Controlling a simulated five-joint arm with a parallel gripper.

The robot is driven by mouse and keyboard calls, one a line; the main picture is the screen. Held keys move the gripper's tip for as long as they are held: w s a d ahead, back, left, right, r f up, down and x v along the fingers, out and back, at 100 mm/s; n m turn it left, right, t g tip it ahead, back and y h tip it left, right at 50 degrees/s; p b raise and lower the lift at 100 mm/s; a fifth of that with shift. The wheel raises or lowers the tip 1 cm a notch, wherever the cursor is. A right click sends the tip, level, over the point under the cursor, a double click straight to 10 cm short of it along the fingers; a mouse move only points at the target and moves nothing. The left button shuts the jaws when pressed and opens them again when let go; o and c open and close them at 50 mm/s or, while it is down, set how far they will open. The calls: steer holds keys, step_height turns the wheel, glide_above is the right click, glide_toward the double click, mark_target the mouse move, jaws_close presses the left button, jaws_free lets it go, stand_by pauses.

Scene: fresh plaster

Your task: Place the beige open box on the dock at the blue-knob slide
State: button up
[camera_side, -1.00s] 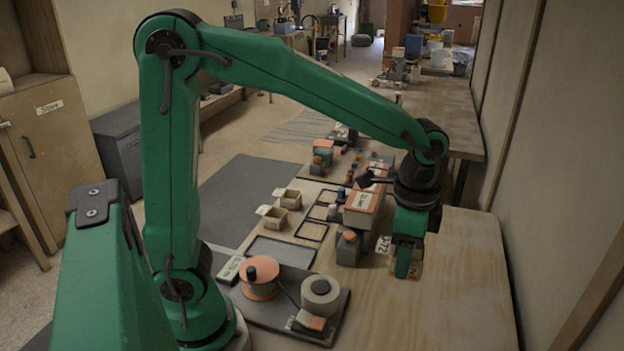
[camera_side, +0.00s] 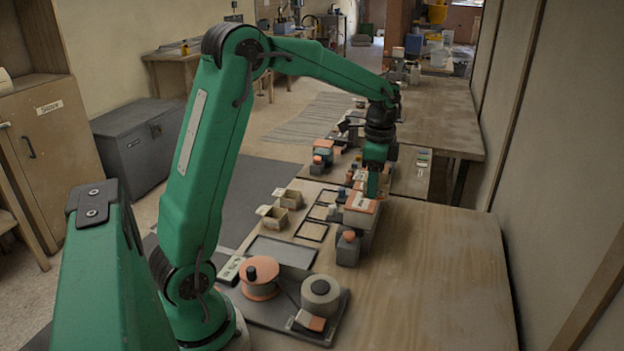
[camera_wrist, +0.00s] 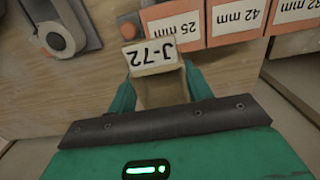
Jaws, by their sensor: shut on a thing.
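The beige open box (camera_wrist: 165,88), with a white tag reading J-72, sits between the green fingers of my gripper (camera_wrist: 160,92) in the wrist view. The fingers are shut on its sides and its open top shows. In the side view my gripper (camera_side: 373,184) points down just behind the orange-labelled bin (camera_side: 360,203), and the held box is hidden there. A small dark blue piece (camera_side: 349,178) shows left of my gripper; I cannot tell whether it is the blue knob.
Orange-labelled bins (camera_wrist: 237,20) lie close beyond the held box. Two other beige open boxes (camera_side: 287,198) (camera_side: 272,217) stand near black frames (camera_side: 312,231). The bench (camera_side: 440,265) at right is clear.

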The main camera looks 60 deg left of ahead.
steer(key=a, duration=1)
glide_above(320, 213)
step_height(320, 213, down, 6)
steer(key=shift+f, duration=5.65)
steer(key=shift+f, duration=0.1)
steer(key=o, duration=1)
step_height(320, 213, up, 12)
steer(key=shift+r, duration=0.15)
